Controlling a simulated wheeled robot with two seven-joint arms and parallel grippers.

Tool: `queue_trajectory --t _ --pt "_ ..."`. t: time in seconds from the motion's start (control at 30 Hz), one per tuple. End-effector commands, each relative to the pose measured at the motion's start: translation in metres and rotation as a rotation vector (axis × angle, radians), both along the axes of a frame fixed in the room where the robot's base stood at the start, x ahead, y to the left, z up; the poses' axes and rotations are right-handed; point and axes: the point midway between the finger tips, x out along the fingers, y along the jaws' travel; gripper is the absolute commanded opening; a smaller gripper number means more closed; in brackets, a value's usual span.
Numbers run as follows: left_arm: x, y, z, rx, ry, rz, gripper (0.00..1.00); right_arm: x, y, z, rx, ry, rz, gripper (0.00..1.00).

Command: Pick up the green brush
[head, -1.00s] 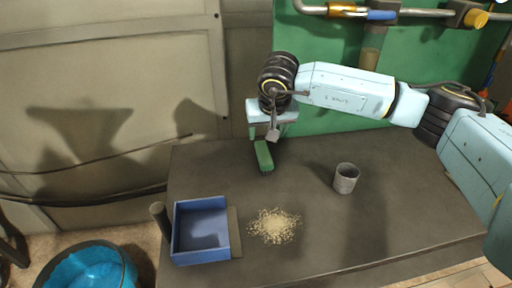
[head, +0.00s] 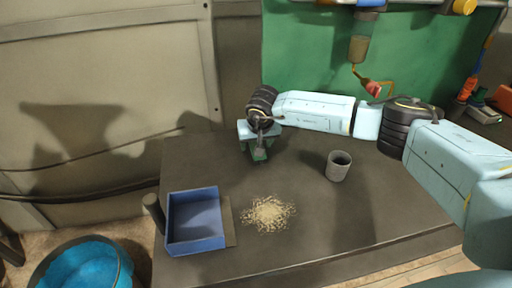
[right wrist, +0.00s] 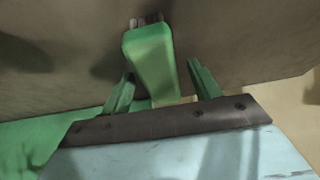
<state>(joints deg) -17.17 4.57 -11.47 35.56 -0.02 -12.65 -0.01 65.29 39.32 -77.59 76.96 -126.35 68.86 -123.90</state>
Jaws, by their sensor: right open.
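The green brush (right wrist: 150,62) lies on the dark table top, its bristles towards the top of the right wrist view. My right gripper (right wrist: 161,72) is open, with one green finger on either side of the brush's body. I see a gap beside each finger, and whether either touches the brush is not clear. In the head view, my right gripper (head: 259,158) is low over the back left of the table and hides most of the brush. My left gripper is not in view.
A blue dustpan (head: 196,243) lies at the table's front left, beside a pile of tan crumbs (head: 268,213). A grey cup (head: 339,166) stands to the right. A blue bucket (head: 84,268) is on the floor. A green panel (head: 310,65) rises behind the table.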

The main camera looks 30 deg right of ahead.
Motion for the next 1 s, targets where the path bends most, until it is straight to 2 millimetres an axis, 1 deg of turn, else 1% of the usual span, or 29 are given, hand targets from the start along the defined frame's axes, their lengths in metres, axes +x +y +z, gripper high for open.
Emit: queue_trajectory --t 1.0 --pt "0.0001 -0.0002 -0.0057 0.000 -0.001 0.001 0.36 0.0008 0.0001 -0.0066 0.000 -0.001 0.001 0.62"
